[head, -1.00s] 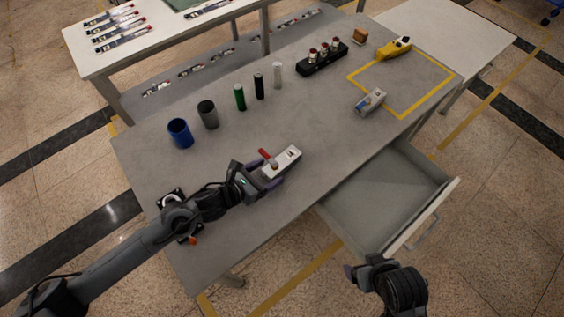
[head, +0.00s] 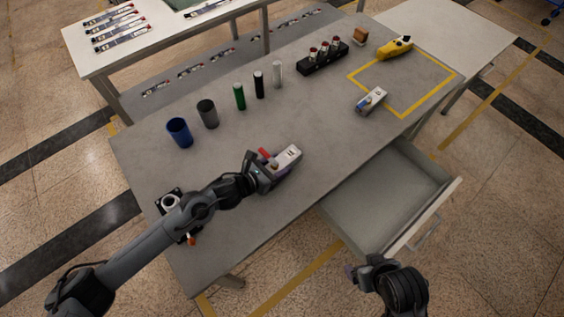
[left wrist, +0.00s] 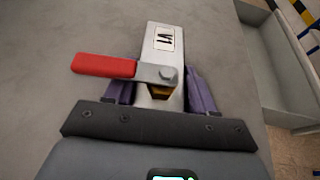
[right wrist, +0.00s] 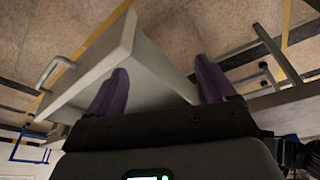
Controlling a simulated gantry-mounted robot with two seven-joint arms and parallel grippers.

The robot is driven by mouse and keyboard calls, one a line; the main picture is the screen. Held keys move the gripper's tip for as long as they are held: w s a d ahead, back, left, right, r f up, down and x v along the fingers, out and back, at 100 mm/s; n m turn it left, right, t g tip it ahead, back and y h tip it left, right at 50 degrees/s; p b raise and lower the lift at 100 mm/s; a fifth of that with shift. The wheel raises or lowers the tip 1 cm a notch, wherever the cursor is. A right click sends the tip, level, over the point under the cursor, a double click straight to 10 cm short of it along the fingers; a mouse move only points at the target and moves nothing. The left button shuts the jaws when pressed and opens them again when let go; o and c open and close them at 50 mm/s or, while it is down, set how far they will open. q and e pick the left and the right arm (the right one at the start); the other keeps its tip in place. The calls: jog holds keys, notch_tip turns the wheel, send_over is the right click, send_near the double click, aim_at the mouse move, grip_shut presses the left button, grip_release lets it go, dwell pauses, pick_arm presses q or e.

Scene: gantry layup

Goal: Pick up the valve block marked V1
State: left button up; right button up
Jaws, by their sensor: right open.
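The valve block marked V1 (head: 287,157) is a pale grey block with a red lever on top, at the middle of the grey table. In the left wrist view the block (left wrist: 162,55) shows its V1 label, and the red handle (left wrist: 105,66) points left. My left gripper (head: 274,172) is down around the block, with one purple finger (left wrist: 160,95) on each side. The fingers are close to its sides, but I cannot tell whether both press on it. My right gripper (right wrist: 160,85) is open and empty, near the open drawer.
A similar block with a blue mark (head: 371,100) lies by the yellow taped square. A blue cup (head: 179,133), a grey cup (head: 207,114) and several cylinders stand behind my left gripper. The open drawer (head: 385,195) juts out at the front right and looks empty.

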pick_arm(q)
jog(key=c, duration=0.7)
jog(key=shift+r, duration=0.1)
jog(key=shift+c, duration=0.5)
